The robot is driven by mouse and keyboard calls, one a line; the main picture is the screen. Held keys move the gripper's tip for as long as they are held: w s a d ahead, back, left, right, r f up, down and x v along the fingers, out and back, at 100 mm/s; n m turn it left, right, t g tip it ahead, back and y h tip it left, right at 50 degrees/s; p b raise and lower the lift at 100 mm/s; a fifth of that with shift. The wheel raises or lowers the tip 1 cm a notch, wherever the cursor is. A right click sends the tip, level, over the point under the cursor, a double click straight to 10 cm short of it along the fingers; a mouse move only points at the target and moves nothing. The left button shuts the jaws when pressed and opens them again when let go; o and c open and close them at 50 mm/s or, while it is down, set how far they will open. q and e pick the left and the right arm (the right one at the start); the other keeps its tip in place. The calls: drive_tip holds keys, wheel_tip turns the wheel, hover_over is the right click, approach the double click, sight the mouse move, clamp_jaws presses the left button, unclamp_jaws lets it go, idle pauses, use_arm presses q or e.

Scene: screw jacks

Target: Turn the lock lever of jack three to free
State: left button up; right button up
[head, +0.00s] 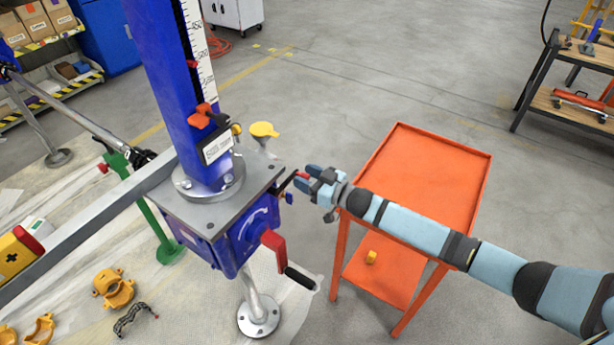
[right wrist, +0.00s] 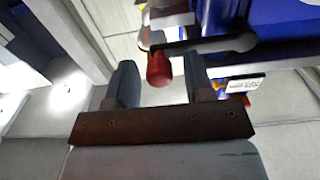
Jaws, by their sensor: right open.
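The jack (head: 222,200) has a tall blue column on a grey plate and a blue gearbox below. A black lever (right wrist: 215,45) with a red knob (right wrist: 158,70) sticks out from the jack's side. In the head view the red knob (head: 302,176) shows at my fingertips. My right gripper (head: 310,180) is open at the jack's right side. In the right wrist view its fingers (right wrist: 158,75) stand on both sides of the red knob, with gaps; contact is not visible. My left gripper is not in view.
A red crank with a black grip (head: 300,277) juts from the gearbox, below my right gripper. A yellow cap (head: 263,130) stands behind the plate. An orange cart (head: 440,170) stands under my right arm. Yellow clamps (head: 113,288) lie on the floor at left.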

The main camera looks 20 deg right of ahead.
drive_tip(key=shift+c, duration=0.2)
clamp_jaws()
drive_tip(key=shift+f, duration=0.15)
drive_tip(key=shift+s+a+f+m+b, duration=0.8)
drive_tip(key=shift+a+f+m, duration=0.5)
drive_tip(key=shift+m, duration=1.7)
drive_tip(key=shift+s+a+f+m+b, duration=0.75)
drive_tip(key=shift+f+m, duration=0.85)
drive_tip(key=shift+m, duration=1.4)
drive_tip(key=shift+s+a+f+m+b, duration=0.5)
drive_tip(key=shift+s+a+f+m, duration=0.7)
drive_tip(key=shift+m, duration=1.8)
drive_tip(key=shift+w+a+f, duration=0.1)
drive_tip(key=shift+w+f, duration=0.05)
drive_tip(key=shift+f, duration=0.1)
